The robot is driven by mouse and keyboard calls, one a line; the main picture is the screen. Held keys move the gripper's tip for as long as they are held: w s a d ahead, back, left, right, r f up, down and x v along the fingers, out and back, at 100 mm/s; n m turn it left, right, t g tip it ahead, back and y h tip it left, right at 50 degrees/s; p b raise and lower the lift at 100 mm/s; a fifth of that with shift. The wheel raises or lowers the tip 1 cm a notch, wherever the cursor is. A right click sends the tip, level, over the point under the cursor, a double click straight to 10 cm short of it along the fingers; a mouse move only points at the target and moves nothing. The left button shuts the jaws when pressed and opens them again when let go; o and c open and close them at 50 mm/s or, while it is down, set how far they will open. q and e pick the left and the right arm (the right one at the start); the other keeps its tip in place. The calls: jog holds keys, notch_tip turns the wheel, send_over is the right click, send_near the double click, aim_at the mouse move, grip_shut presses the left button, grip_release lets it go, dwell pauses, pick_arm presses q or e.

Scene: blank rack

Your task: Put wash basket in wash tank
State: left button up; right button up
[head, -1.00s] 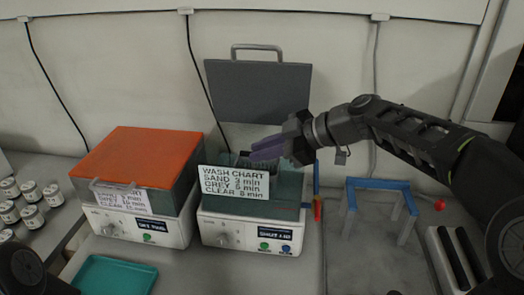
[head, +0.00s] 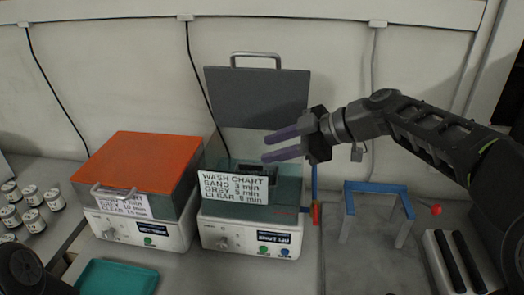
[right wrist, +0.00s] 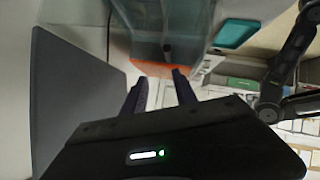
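The wash tank (head: 285,213) is a dark green box on a white base. Its grey lid (head: 258,97) stands open behind it, and a white wash chart (head: 234,187) is on its front. A dark object, apparently the wash basket (head: 256,168), sits inside the tank opening, partly hidden by the chart and tank wall. My right gripper (head: 266,146) is above the tank, its two purple fingers apart and empty. The parted fingers also show in the right wrist view (right wrist: 158,85). My left gripper is not in view; only a dark arm part shows at bottom left.
A second machine with a closed orange lid (head: 138,160) stands left of the tank. A teal tray (head: 117,278) lies in front. A blue-topped stand (head: 376,186) is at right, beside a rack with black bars (head: 459,262). Several small jars (head: 32,221) stand at far left.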

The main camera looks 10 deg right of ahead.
jog(key=v, duration=0.8)
jog(key=shift+b, duration=0.4)
jog(key=shift+r, duration=0.1)
jog(key=shift+c, duration=0.3)
dwell(0.6)
